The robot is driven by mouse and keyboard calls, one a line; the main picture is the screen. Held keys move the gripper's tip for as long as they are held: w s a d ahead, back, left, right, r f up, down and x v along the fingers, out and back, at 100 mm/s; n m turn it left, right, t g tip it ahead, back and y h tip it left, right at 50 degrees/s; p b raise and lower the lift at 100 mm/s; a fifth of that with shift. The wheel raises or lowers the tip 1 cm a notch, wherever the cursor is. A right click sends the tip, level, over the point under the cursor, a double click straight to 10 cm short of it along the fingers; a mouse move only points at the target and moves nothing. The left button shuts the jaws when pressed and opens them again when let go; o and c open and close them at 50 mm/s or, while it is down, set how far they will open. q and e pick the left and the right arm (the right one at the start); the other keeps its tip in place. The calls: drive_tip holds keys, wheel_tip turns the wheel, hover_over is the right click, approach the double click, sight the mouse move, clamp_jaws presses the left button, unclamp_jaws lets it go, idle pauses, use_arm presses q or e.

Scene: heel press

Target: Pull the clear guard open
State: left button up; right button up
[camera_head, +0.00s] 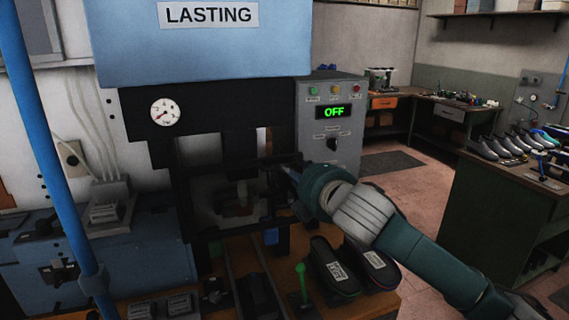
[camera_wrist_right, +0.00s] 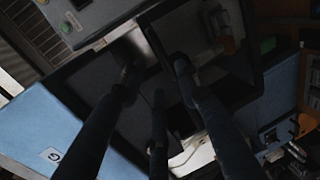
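The clear guard (camera_head: 222,237) is a dark-framed see-through panel across the front of the press opening, below the LASTING sign. It appears closed over the opening. My right arm comes in from the right, and its gripper (camera_head: 286,172) is at the guard's right edge, mostly hidden behind my wrist. In the right wrist view the gripper (camera_wrist_right: 157,72) has its dark fingers spread apart, with nothing clearly held between them. The guard's dark frame (camera_wrist_right: 262,92) lies beyond the fingers there. Contact cannot be told. My left gripper is not in view.
The control box (camera_head: 330,122) reads OFF, right of the opening. Shoe lasts or soles (camera_head: 330,268) lie on the wooden bench below my right arm, beside a green-knobbed lever (camera_head: 301,280). A blue pole (camera_head: 50,160) crosses the left. Open floor lies at the right.

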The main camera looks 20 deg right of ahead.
drive_tip(key=shift+p+x, duration=2)
drive_tip(key=shift+x, duration=3.25)
drive_tip(key=shift+c, duration=0.2)
clamp_jaws()
